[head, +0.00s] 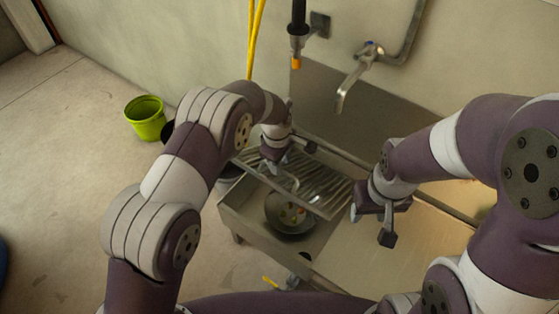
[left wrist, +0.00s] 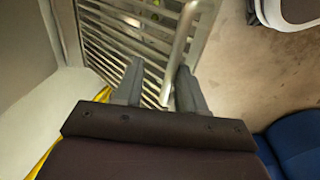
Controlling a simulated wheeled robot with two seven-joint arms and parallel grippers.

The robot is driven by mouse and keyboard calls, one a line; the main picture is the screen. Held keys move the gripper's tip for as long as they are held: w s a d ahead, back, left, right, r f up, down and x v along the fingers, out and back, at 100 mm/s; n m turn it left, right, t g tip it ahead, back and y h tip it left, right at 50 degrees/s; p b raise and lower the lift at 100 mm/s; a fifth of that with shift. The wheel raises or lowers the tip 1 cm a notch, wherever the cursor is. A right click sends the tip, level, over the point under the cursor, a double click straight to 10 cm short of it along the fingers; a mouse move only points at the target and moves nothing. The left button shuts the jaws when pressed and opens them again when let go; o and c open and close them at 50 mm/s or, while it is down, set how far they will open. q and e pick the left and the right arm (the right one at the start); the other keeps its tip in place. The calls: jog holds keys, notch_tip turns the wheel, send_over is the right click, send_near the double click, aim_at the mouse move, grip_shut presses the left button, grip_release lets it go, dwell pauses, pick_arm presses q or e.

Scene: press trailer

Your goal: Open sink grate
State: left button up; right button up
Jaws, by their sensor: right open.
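The sink grate (head: 325,182), a slatted metal panel, sits tilted over the sink (head: 232,212), its front rim raised above the basin. In the left wrist view the grate's slats (left wrist: 112,35) fill the upper middle. My left gripper (head: 271,168) is at the left part of the grate. Its fingers (left wrist: 158,75) are apart, with a metal bar (left wrist: 181,42) running between them, close to the right finger; I cannot tell whether it touches. My right gripper (head: 372,226) is open and empty over the counter, right of the grate.
A dark pan (head: 290,222) with colourful bits lies in the basin below the grate. A faucet (head: 350,82) and a hanging sprayer (head: 297,40) are at the back wall. The metal counter (head: 345,258) is bare. A green bucket (head: 145,118) stands on the floor.

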pick_arm(q)
jog(key=shift+a+r, duration=0.1)
dwell(0.3)
jog(key=shift+r, duration=0.2)
notch_tip(320, 180, up, 12)
jog(key=p, duration=0.3)
jog(key=shift+s+a, duration=0.25)
jog(key=shift+s, duration=0.15)
